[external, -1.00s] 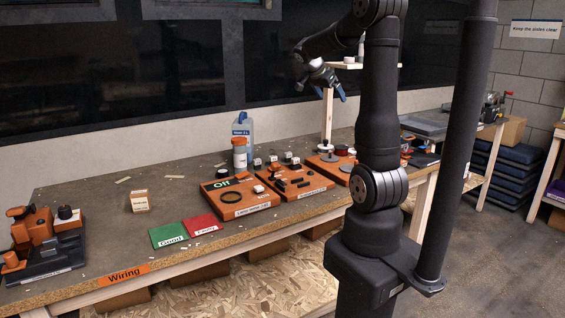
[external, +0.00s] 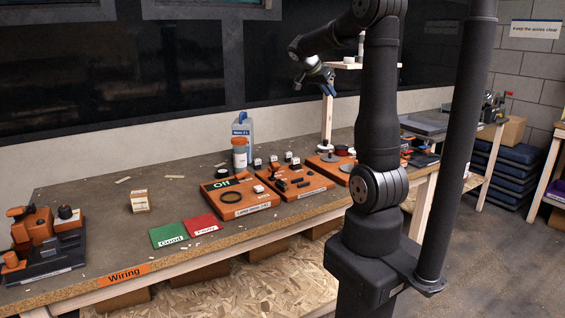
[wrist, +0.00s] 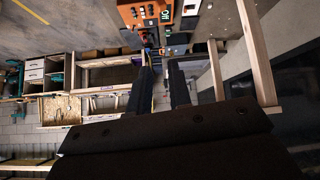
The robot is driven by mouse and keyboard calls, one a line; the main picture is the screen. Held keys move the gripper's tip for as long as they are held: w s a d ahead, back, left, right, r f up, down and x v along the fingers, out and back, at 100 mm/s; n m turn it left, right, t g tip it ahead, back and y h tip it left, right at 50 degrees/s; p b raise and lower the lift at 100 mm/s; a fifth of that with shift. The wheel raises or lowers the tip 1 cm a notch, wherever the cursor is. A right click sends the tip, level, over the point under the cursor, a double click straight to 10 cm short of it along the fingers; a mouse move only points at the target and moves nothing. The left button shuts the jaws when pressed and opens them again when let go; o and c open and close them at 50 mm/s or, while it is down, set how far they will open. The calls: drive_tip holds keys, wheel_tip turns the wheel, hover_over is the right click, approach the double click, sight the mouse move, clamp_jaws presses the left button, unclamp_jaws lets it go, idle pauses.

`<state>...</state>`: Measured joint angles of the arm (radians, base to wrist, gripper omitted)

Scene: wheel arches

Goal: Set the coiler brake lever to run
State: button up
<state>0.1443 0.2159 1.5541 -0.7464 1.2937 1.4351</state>
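My gripper (external: 326,84) hangs high above the bench, in front of the wooden post, apart from everything on the bench. In the wrist view its two dark fingers (wrist: 161,88) stand apart with nothing between them. An orange panel with several small levers and knobs (external: 293,180) lies on the bench below. An orange and black device with a raised handle (external: 38,228) stands at the bench's left end. I cannot tell which part is the coiler brake lever, or read its position. Orange panels also show at the top of the wrist view (wrist: 131,17).
An orange panel marked "Off" (external: 238,197), a green "Good" card (external: 168,236) and a red card (external: 202,225) lie on the bench (external: 100,205). An orange-capped bottle (external: 239,153), a blue-labelled jug (external: 248,128) and a wooden post (external: 327,118) stand toward the back.

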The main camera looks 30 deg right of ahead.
drive_tip(key=d+f+n+h, duration=0.1)
drive_tip(key=f, duration=0.1)
drive_tip(key=d+f+n+g+h, duration=0.1)
drive_tip(key=d+f+n, duration=0.1)
drive_tip(key=d+f+n+h, duration=0.1)
drive_tip(key=d+f, duration=0.1)
drive_tip(key=f, duration=0.1)
drive_tip(key=shift+s+f+g, duration=0.1)
drive_tip(key=shift+s+g, duration=0.1)
drive_tip(key=shift+g, duration=0.2)
clamp_jaws()
drive_tip(key=d+f+n+t+h, duration=0.1)
drive_tip(key=f+n+t, duration=0.1)
drive_tip(key=f+n, duration=0.3)
drive_tip(key=d+f+n+t+h, duration=0.1)
drive_tip(key=f+n+t+h, duration=0.1)
drive_tip(key=f+n, duration=0.4)
drive_tip(key=w+d+f+n+t+h, duration=0.1)
drive_tip(key=f+n+t, duration=0.1)
drive_tip(key=f+n, duration=0.4)
drive_tip(key=shift+f+n+h, duration=0.25)
drive_tip(key=shift+n+h, duration=0.05)
drive_tip(key=shift+n, duration=0.7)
drive_tip(key=shift+w+a+f+n+t, duration=0.1)
drive_tip(key=shift+a+f+n+t, duration=0.05)
drive_tip(key=shift+f+n+t, duration=0.2)
drive_tip(key=x, duration=1)
drive_tip(key=shift+f, duration=0.15)
